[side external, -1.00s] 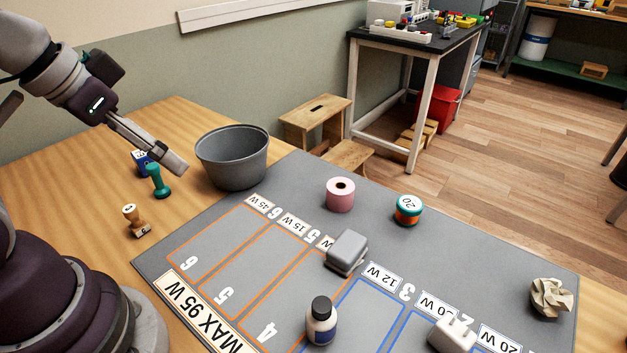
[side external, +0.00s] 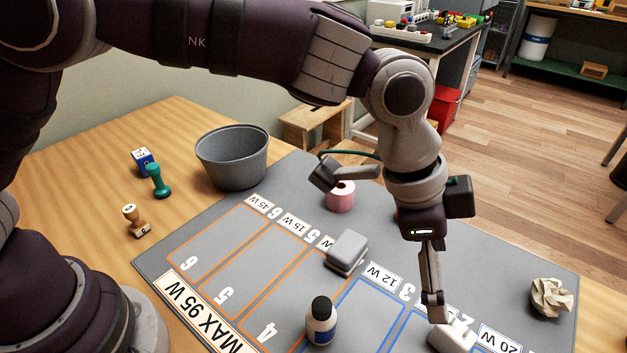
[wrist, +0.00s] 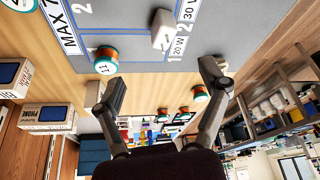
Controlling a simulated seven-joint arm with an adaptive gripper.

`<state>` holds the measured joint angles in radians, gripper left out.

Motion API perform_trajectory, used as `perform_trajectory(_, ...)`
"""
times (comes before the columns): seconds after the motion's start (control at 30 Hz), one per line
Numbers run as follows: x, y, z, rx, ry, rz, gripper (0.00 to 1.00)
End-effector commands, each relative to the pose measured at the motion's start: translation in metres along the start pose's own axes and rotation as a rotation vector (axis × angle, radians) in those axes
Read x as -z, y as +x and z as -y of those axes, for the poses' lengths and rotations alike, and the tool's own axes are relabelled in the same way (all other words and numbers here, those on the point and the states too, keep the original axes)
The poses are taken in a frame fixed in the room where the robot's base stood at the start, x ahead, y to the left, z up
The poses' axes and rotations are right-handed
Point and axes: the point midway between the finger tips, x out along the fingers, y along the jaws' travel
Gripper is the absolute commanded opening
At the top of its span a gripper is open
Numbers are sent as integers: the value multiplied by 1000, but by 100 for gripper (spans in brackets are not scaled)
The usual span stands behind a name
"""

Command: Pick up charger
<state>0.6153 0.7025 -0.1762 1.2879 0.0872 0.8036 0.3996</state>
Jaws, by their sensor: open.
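A white charger (side external: 452,338) with small prongs lies on the grey mat near the 30 W and 20 W labels. It also shows in the wrist view (wrist: 161,30), ahead of my fingertips and roughly between their lines. My gripper (side external: 436,308) points down just by this charger in the side view, its fingertip overlapping the charger's left edge; I cannot tell whether they touch. In the wrist view my gripper (wrist: 162,72) has its fingers wide apart with nothing between them. A second charger-like grey block (side external: 347,251) lies on the mat near the 12 W label.
The grey mat (side external: 315,180) has orange and blue lanes. A numbered spool (wrist: 106,61) and phone boxes (wrist: 47,118) show in the wrist view.

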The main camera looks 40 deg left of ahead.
Motion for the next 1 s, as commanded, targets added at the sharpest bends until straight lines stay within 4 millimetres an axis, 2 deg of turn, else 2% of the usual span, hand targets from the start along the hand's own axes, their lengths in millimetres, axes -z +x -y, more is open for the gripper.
perform_trajectory(0.2, 1, 42, -2, -7, 7, 3, 76)
perform_trajectory(0.37, 2, 61, 0, -5, 6, 2, 76)
perform_trajectory(0.6, 6, 98, 5, -5, 5, 2, 76)
perform_trajectory(0.7, 6, 105, 5, -4, 5, 1, 76)
perform_trajectory(0.9, 6, 105, 5, -3, 4, 1, 76)
perform_trajectory(0.93, 6, 105, 5, -3, 4, 1, 74)
perform_trajectory(1.0, 6, 105, 5, -3, 4, 0, 65)
